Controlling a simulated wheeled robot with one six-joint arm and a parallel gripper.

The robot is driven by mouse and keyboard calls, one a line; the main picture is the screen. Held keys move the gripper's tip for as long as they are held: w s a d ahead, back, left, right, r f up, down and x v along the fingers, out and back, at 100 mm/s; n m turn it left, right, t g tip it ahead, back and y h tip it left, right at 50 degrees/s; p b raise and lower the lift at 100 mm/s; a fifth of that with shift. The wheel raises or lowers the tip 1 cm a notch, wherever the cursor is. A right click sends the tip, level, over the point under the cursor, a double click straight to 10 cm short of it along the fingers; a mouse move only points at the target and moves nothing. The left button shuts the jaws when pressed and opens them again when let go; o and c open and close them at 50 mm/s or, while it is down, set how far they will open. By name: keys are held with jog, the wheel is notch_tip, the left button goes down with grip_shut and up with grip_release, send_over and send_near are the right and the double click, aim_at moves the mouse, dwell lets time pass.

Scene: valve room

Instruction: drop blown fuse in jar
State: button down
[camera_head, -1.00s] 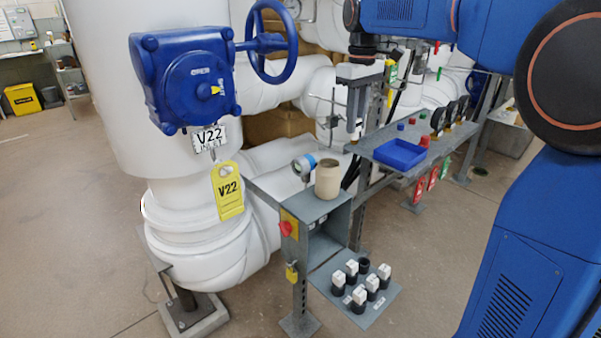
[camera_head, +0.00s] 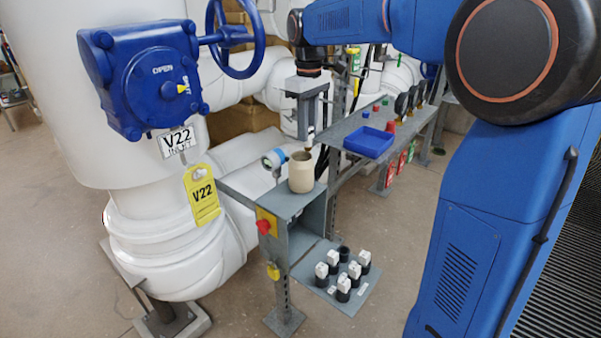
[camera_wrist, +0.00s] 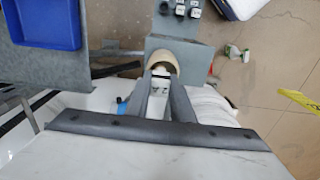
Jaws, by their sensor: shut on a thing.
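The jar (camera_head: 301,175) is beige and open-topped. It stands upright on the grey box-like stand in the middle of the head view, and its mouth shows in the wrist view (camera_wrist: 165,57). My gripper (camera_head: 306,138) points down just above the jar, slightly right of its middle. Its fingers are shut on a small fuse, seen in the wrist view as a whitish piece (camera_wrist: 160,77) between the fingertips (camera_wrist: 160,88). The fuse's lower end is close to the jar's mouth; I cannot tell whether it is inside the rim.
Several white-topped black fuse holders (camera_head: 344,285) stand on a low grey panel; one holder (camera_head: 343,253) has no white top. A blue tray (camera_head: 369,142) lies on the shelf to the right. A gauge (camera_head: 273,159) stands close left of the jar. The blue V22 valve (camera_head: 145,75) is further left.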

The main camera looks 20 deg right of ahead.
jog(key=shift+f, duration=0.15)
jog(key=c, duration=1.5)
grip_release()
jog(key=shift+o, duration=0.2)
notch_tip(320, 180, up, 17)
jog(key=shift+r, duration=0.2)
jog(key=s+d+f+m+t, duration=0.1)
jog(key=s+d+f+m, duration=0.1)
jog(key=s+f, duration=0.55)
jog(key=s+d+f+m+t, duration=0.2)
jog(key=s+d+f, duration=0.15)
jog(key=s, duration=0.75)
jog(key=s+d+f+m+t, duration=0.1)
jog(key=s+f+m, duration=0.2)
jog(key=s+f, duration=1.2)
notch_tip(320, 180, down, 3)
jog(key=shift+d+f+t, duration=0.1)
jog(key=shift+d+t, duration=0.15)
jog(key=shift+t, duration=0.15)
